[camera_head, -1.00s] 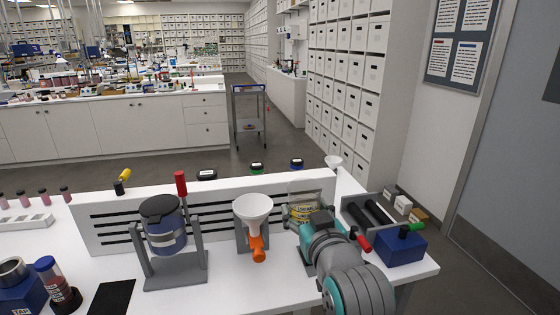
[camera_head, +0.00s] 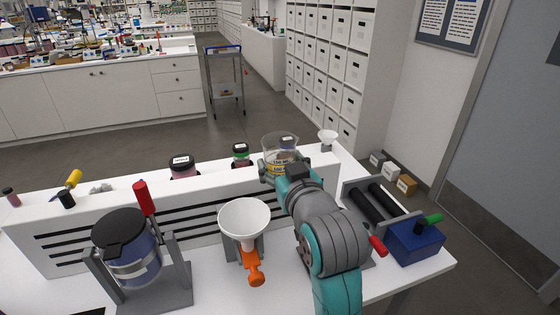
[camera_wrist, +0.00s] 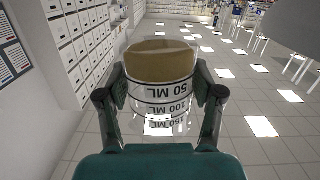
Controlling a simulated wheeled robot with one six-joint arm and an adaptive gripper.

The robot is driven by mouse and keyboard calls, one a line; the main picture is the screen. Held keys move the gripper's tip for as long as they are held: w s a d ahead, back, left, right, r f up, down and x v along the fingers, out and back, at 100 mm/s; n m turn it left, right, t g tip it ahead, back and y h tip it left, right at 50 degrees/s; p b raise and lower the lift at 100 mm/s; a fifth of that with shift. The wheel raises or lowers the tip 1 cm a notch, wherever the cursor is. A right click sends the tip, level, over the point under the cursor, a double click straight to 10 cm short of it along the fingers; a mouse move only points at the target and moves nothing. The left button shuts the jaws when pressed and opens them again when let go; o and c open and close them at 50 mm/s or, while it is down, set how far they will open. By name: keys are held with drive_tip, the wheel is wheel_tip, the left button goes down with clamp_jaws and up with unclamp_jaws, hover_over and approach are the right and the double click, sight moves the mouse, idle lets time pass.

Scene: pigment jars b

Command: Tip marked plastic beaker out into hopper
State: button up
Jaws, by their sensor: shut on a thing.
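The clear plastic beaker (camera_head: 281,146) has black volume marks and yellow-brown powder in its lower part. It stands upright, raised above the slotted white panel's top edge. My gripper (camera_head: 281,168) is shut around its side. In the wrist view, which appears upside down, both fingers press the beaker (camera_wrist: 160,92) from either side, and the powder lies at the picture's top end. The hopper, a white funnel (camera_head: 243,217) with an orange valve (camera_head: 254,268) below, stands on the bench left of my gripper. The beaker is behind and right of it, apart from it. The hopper's mouth is open upward.
A blue drum in a grey stand (camera_head: 128,247) with a red handle (camera_head: 145,198) rises left of the hopper. The slotted panel (camera_head: 190,230) runs behind. A roller unit with a blue box (camera_head: 415,242) sits right. Lidded jars (camera_head: 183,167) and a small funnel (camera_head: 328,139) stand behind.

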sight(279, 159)
drive_tip(key=shift+s, duration=0.2)
